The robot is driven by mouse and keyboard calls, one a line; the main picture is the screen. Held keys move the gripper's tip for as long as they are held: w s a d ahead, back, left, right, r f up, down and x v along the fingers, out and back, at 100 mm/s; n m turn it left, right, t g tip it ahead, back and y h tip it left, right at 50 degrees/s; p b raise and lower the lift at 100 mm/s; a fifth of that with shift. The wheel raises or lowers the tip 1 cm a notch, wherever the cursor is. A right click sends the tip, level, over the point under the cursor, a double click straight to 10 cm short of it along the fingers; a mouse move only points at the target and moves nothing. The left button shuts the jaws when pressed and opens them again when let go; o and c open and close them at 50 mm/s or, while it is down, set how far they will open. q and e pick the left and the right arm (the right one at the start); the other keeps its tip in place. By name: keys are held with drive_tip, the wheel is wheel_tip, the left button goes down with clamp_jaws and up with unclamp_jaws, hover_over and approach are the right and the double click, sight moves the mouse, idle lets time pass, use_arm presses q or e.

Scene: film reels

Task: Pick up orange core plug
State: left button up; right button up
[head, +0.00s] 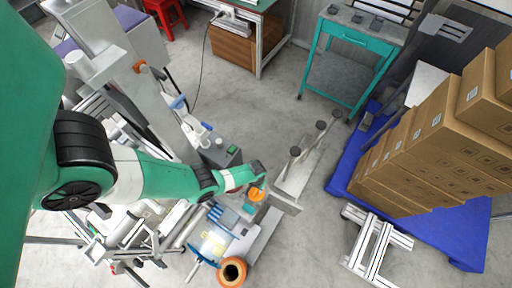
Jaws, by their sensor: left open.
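A small orange piece (256,194), which looks like the orange core plug, is at the right end of the cluttered bench, beside a grey block. My left gripper (258,184) is at the end of the green arm that comes in from the left. It is just above and very close to the orange piece, and its jaws are open. The view is too small to tell whether the fingers touch or surround it. My right gripper is not in view.
An orange ring with a dark hole (232,272) lies at the bench's front. A blue-edged reel (204,262) is left of it. Grey posts (295,152) stand on a rail to the right. Boxes (428,140) on a blue pallet and a teal cart (345,62) stand farther right.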

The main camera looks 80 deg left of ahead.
sight(256, 192)
use_arm(q)
drive_tip(key=f+b, duration=0.3)
drive_tip(key=f, duration=0.1)
drive_tip(key=f+b, duration=0.4)
drive_tip(key=shift+w+a+f, duration=0.1)
drive_tip(key=shift+a+f, duration=0.1)
drive_tip(key=shift+f, duration=0.05)
drive_tip(key=shift+r, duration=0.15)
clamp_jaws()
